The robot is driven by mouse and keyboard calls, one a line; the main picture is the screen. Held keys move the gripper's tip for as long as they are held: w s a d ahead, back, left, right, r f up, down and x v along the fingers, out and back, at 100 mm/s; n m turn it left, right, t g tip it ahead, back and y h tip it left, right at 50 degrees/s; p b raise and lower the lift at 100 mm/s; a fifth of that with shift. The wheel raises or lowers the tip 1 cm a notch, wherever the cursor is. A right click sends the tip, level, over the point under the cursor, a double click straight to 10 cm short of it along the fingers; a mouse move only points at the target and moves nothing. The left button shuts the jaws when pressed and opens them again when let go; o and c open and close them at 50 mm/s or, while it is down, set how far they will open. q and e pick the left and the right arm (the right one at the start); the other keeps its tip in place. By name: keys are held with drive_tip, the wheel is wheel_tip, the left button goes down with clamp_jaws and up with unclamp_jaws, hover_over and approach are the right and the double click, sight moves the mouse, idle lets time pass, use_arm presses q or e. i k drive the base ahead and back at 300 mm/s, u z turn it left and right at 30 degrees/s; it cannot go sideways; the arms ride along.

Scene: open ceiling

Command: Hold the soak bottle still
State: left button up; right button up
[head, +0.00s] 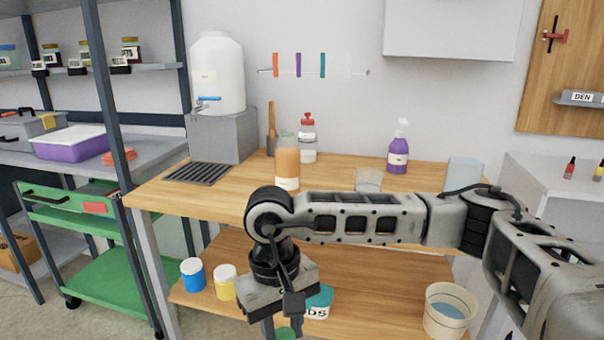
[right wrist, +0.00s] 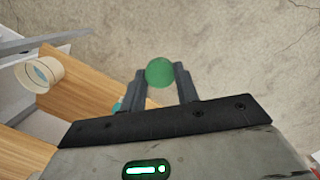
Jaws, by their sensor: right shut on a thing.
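My right gripper (head: 283,322) is over the floor in front of the bench, below the tabletop. In the right wrist view its fingers (right wrist: 160,88) are closed on a green round thing (right wrist: 160,72). In the head view only a bit of that green thing (head: 285,332) shows below the gripper. An orange-filled bottle (head: 287,163), a white red-capped bottle (head: 307,150) and a purple pump bottle (head: 398,155) stand upright on the bench, apart from the gripper. I cannot read which is the soak bottle. My left gripper is out of view.
A green cart (head: 105,265) stands left.

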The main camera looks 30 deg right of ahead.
sight(287, 152)
drive_tip(key=z, duration=0.95)
drive_tip(key=i, duration=0.5)
